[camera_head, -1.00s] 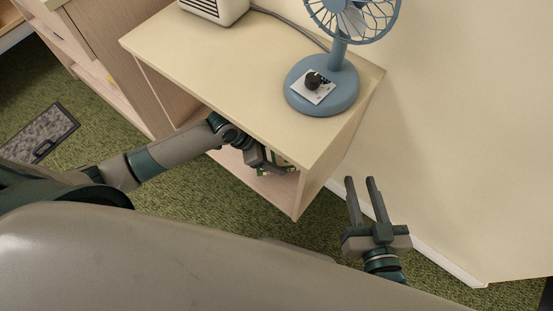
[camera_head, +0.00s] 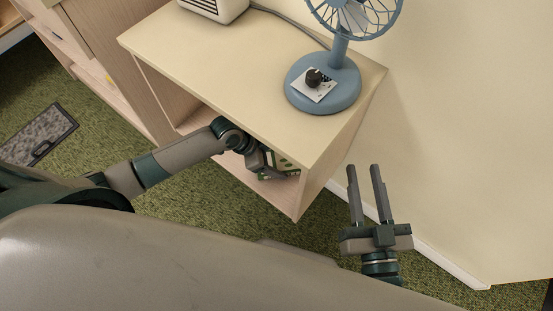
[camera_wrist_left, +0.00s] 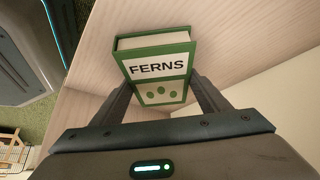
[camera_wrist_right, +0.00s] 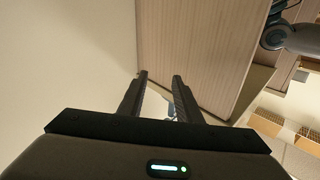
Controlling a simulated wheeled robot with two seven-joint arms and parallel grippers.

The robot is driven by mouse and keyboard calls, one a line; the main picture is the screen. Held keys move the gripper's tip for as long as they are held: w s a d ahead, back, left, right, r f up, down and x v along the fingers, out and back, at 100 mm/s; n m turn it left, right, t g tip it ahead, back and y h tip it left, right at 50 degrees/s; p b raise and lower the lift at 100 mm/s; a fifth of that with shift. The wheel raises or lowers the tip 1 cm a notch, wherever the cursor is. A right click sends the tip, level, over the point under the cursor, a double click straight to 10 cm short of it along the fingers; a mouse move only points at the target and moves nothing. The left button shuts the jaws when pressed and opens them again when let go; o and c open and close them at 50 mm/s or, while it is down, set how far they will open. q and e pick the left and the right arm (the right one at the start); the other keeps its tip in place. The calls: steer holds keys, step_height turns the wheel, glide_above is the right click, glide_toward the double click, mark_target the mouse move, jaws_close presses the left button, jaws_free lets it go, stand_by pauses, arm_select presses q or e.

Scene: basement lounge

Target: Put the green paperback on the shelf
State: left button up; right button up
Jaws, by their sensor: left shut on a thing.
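The green paperback (camera_wrist_left: 158,68), with "FERNS" on a white label, is between the fingers of my left gripper (camera_wrist_left: 168,100) in the left wrist view. The gripper is shut on it. In the head view, the left gripper (camera_head: 262,160) is inside the open front of the wooden shelf unit (camera_head: 235,70), under its top board, and a bit of the green book (camera_head: 285,163) shows there. The book's contact with the shelf board is hidden. My right gripper (camera_head: 369,196) is open and empty, to the right of the unit. Its spread fingers also show in the right wrist view (camera_wrist_right: 160,95).
A blue fan (camera_head: 328,84) stands on the unit's top, with a white appliance (camera_head: 213,8) at the back and a cord behind. A plain wall (camera_head: 460,140) is on the right. A grey mat (camera_head: 40,135) lies on green carpet at the left.

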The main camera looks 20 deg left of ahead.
arm_select(q)
steer(key=o, duration=1.2)
arm_select(e)
steer(key=shift+r, duration=0.1)
arm_select(q)
steer(key=shift+s+a+r, duration=0.1)
steer(key=shift+a+r, duration=0.1)
steer(key=shift+r, duration=0.15)
steer(key=p+v, duration=0.2)
steer(key=v, duration=0.7)
steer(key=shift+s+a+r+p, duration=0.1)
steer(key=shift+r+p, duration=0.15)
steer(key=shift+p, duration=0.05)
steer(key=shift+v, duration=0.85)
arm_select(e)
step_height(320, 180, down, 9)
steer(key=s+d+g+h, duration=0.2)
steer(key=g, duration=0.3)
steer(key=shift+d+f+g, duration=0.2)
steer(key=shift+d+g, duration=0.1)
steer(key=shift+g, duration=0.1)
